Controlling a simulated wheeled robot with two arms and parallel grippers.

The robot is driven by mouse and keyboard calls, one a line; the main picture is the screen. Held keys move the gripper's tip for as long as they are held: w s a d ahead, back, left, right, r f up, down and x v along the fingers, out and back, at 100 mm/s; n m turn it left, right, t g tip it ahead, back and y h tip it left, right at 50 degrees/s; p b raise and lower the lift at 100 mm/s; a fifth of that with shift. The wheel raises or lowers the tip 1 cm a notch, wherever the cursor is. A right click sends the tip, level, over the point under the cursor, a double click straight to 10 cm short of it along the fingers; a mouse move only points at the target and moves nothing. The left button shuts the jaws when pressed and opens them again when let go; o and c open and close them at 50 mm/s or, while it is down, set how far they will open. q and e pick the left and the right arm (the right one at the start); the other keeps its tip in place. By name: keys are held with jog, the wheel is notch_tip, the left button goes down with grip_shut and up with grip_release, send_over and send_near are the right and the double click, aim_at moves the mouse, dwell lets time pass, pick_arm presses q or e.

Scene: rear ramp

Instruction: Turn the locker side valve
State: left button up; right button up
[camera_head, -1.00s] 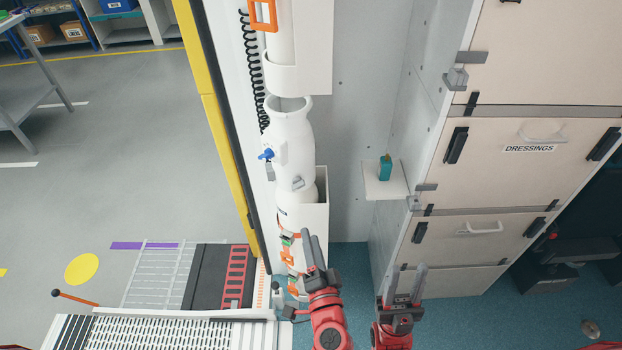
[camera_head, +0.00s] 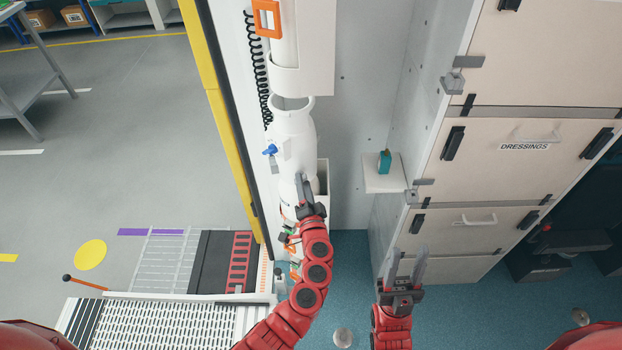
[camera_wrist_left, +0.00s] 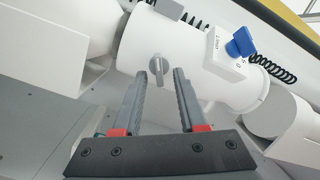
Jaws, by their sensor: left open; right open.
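A white bottle-shaped cylinder (camera_head: 293,133) stands along the wall in the head view. It carries a blue valve handle (camera_head: 270,150) on its left side, which also shows on a white block in the left wrist view (camera_wrist_left: 240,42). A small grey valve knob (camera_wrist_left: 157,66) sits on the cylinder's face in the left wrist view; the gripper covers that area in the head view. My left gripper (camera_head: 304,188) is open before the cylinder, its fingertips (camera_wrist_left: 157,76) to either side just below the grey knob. My right gripper (camera_head: 407,262) is open and empty, away from the cylinder.
A small shelf (camera_head: 384,181) with a teal item (camera_head: 385,161) juts out right of the cylinder. The locker (camera_head: 500,165) with drawers fills the right. The ramp (camera_head: 170,268) lies left, beyond a yellow post.

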pick_arm(q)
jog(key=shift+w+a, duration=0.1)
jog(key=shift+w, duration=0.4)
grip_shut()
